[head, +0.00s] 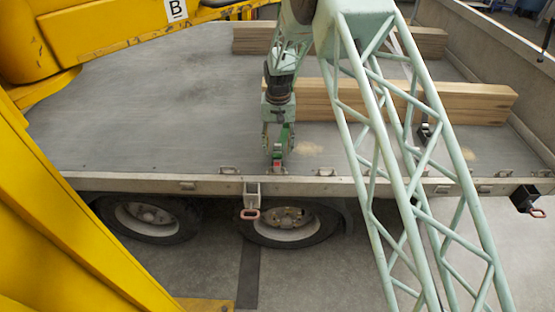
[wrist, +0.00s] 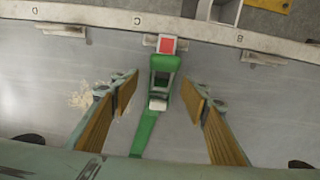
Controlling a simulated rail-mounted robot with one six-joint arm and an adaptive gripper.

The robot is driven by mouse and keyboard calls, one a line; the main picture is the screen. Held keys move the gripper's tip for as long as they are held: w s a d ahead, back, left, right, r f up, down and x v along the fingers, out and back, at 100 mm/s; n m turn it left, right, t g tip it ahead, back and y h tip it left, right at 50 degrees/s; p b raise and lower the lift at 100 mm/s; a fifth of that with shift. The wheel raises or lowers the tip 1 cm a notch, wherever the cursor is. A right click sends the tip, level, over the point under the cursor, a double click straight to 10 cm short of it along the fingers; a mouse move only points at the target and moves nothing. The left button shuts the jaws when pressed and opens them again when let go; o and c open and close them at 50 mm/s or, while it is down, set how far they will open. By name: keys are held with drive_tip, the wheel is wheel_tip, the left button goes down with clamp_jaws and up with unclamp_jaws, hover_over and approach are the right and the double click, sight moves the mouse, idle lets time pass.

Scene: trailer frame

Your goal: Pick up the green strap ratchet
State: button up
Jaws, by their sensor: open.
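The green strap ratchet (wrist: 161,72) lies on the grey trailer bed in the wrist view, near the bed's edge. A green strap (wrist: 145,133) runs from it towards my gripper, and a red square piece (wrist: 167,45) sits at its far end. My gripper (wrist: 160,82) is open, with one tan-padded finger on each side of the ratchet and visible gaps on both sides. In the head view my gripper (head: 278,133) points down over the ratchet (head: 277,153), which is partly hidden. I cannot tell the exact height between them.
The trailer's side rail (head: 330,187) with metal lashing fittings runs just beyond the ratchet. Timber beams (head: 450,103) lie on the bed behind, to the right. Another black ratchet (head: 424,131) is at their front. The bed left of my gripper is clear.

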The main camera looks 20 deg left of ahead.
drive_tip(key=shift+f, duration=0.1)
idle(0.3)
drive_tip(key=shift+w+a+f+b, duration=0.1)
drive_tip(key=shift+f+b, duration=0.25)
drive_tip(key=shift+f, duration=0.9)
drive_tip(key=shift+a+f+b, duration=0.1)
drive_tip(key=shift+f+b, duration=0.2)
drive_tip(key=shift+f, duration=0.95)
drive_tip(key=shift+c, duration=0.5)
drive_tip(key=c, duration=1)
drive_tip(key=shift+r, duration=0.2)
drive_tip(key=shift+r+p, duration=0.9)
drive_tip(key=shift+r, duration=3.95)
drive_tip(key=shift+d, duration=0.1)
